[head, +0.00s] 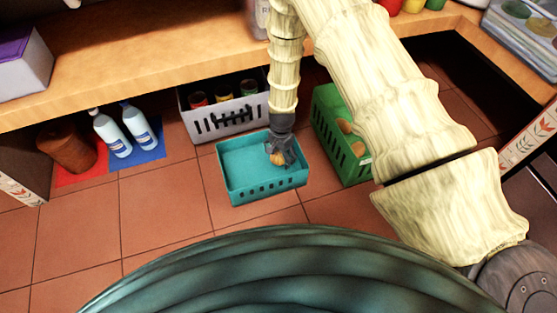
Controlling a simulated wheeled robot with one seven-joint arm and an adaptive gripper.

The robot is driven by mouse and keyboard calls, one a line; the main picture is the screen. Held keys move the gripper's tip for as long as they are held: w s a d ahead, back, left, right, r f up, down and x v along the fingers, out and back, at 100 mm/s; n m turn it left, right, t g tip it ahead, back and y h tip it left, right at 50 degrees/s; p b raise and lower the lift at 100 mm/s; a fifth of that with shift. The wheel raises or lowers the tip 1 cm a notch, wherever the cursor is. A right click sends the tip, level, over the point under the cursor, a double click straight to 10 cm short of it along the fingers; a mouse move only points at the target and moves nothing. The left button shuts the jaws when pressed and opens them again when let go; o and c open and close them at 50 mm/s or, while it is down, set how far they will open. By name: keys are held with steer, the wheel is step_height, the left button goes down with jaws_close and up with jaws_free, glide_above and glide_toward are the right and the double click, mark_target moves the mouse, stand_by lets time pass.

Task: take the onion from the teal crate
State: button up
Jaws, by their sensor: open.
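The teal crate (231,188) stands on the tiled floor in the middle of the head view. The onion (277,159) is a small golden-brown shape inside it, toward the right side. My gripper (279,156) reaches down into the crate from above, with its dark fingers at the onion. The fingers are open. They partly cover the onion, and I cannot tell whether they touch it. The rest of the crate's floor that I can see is bare teal.
A green crate (355,172) with brownish round items stands close on the right. A white crate (230,120) with jars stands behind. Two bottles (112,132) and a brown pot (67,149) are at left. A wooden shelf (150,60) overhangs the back. Floor at front left is clear.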

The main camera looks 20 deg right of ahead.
steer(key=shift+c, duration=0.3)
steer(key=c, duration=1.1)
steer(key=shift+r, duration=0.1)
